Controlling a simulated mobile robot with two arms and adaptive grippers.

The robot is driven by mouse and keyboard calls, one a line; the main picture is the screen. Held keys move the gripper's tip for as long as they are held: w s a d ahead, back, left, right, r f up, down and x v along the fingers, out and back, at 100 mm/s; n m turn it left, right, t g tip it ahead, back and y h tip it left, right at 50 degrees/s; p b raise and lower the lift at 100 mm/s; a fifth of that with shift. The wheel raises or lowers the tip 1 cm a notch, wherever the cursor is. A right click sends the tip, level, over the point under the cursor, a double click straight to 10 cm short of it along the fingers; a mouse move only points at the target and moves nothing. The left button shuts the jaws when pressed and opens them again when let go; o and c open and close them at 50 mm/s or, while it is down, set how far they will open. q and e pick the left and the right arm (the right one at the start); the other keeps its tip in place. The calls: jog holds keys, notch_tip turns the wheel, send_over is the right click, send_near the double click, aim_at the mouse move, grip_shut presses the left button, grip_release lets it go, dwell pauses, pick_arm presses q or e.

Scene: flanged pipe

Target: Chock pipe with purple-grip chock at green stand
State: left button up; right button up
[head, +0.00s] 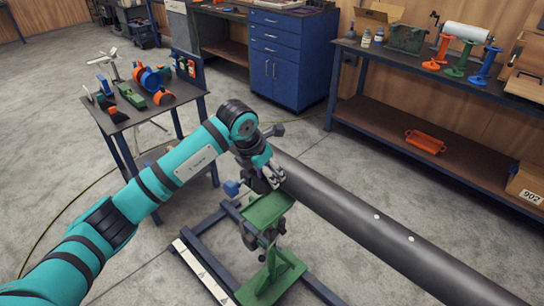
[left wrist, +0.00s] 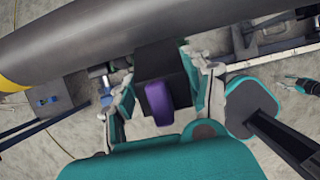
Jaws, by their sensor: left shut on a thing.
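The long dark grey pipe (head: 355,220) runs from the middle to the lower right and crosses the top of the left wrist view (left wrist: 130,40). My left gripper (head: 273,178) is low over that plate, beside the pipe. In the left wrist view its fingers (left wrist: 162,92) are shut on a black chock with a purple grip (left wrist: 158,102). The chock's far end meets the pipe's edge in that view; I cannot tell whether they touch.
A small table (head: 150,112) at the left holds several blocks with coloured grips. A blue cabinet (head: 290,60) stands behind. A workbench (head: 440,75) at the right carries red, green and blue stands. A dark floor frame (head: 200,270) lies under the green stand.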

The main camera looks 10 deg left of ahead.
aim_at(267, 191)
pick_arm(q)
jog(key=shift+s+d+f+b, duration=0.1)
jog(key=shift+s+f+b, duration=0.15)
jog(key=shift+s, duration=0.25)
jog(key=shift+s+f+b, duration=0.1)
jog(key=shift+s+b, duration=0.15)
jog(key=shift+s, duration=0.25)
pick_arm(e)
jog(key=s+f, duration=0.1)
jog(key=s, duration=0.6)
pick_arm(q)
jog(key=shift+a+b+x, duration=0.2)
jog(key=shift+b+x, duration=0.2)
jog(key=shift+x, duration=0.55)
jog(key=shift+f+b, duration=0.4)
jog(key=shift+f, duration=0.5)
jog(key=shift+f+b, duration=0.3)
jog(key=shift+b, duration=0.05)
jog(key=shift+f, duration=0.4)
jog(key=shift+f+b, duration=0.55)
jog(key=shift+f, duration=0.5)
pick_arm(e)
jog(key=shift+w+a+f, duration=0.1)
jog(key=shift+w+f, duration=1.7)
jog(key=shift+f, duration=0.15)
